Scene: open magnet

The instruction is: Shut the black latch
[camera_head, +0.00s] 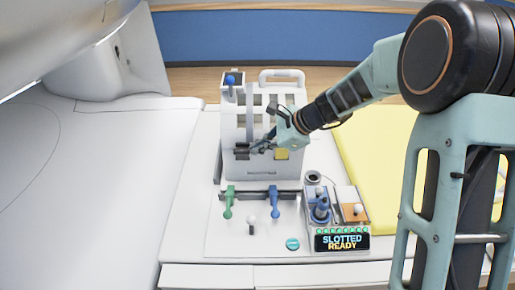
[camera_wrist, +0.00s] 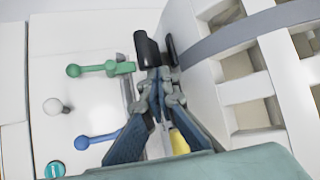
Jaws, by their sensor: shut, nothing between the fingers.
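The black latch (camera_head: 242,152) sits low on the left part of the white upright panel's front face. In the wrist view it shows as a thick dark cylinder (camera_wrist: 146,47) with a thinner dark piece beside it, just past my fingertips. My gripper (camera_head: 259,147) reaches in from the right, its tips close to the latch's right side. In the wrist view my gripper (camera_wrist: 158,78) has its fingers together with nothing between them. I cannot tell whether the tips touch the latch.
The white panel (camera_head: 229,120) has a grid of openings, a grey strap and a top handle. In front stand a green lever (camera_head: 229,200), a blue lever (camera_head: 274,203) and a white knob (camera_head: 251,222). A box with a display (camera_head: 342,242) reading "SLOTTED READY" stands at right.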

